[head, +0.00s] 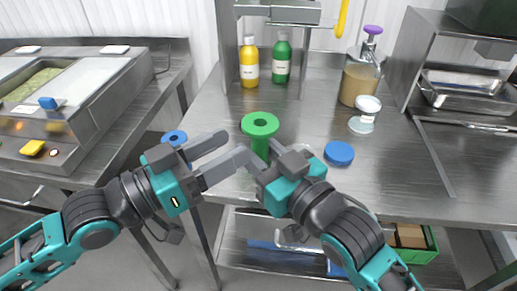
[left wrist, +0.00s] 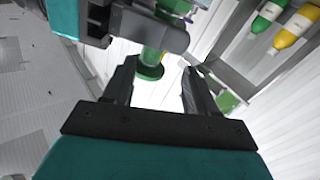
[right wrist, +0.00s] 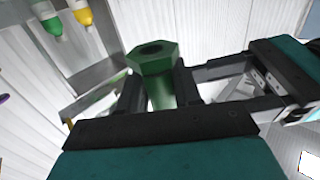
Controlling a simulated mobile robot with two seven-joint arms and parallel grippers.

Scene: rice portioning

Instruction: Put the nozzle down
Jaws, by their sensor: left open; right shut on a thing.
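The green nozzle (head: 259,123) has a wide round flange at the top and a narrower body below, partly hidden by my grippers. My right gripper (head: 263,156) is shut on it and holds it upright near the table's front edge. In the right wrist view the nozzle (right wrist: 153,62) shows a hexagonal end between the fingers. My left gripper (head: 236,152) is open and close to the nozzle's left side. In the left wrist view the nozzle (left wrist: 153,50) is beyond the open fingertips. I cannot tell if the left fingers touch it.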

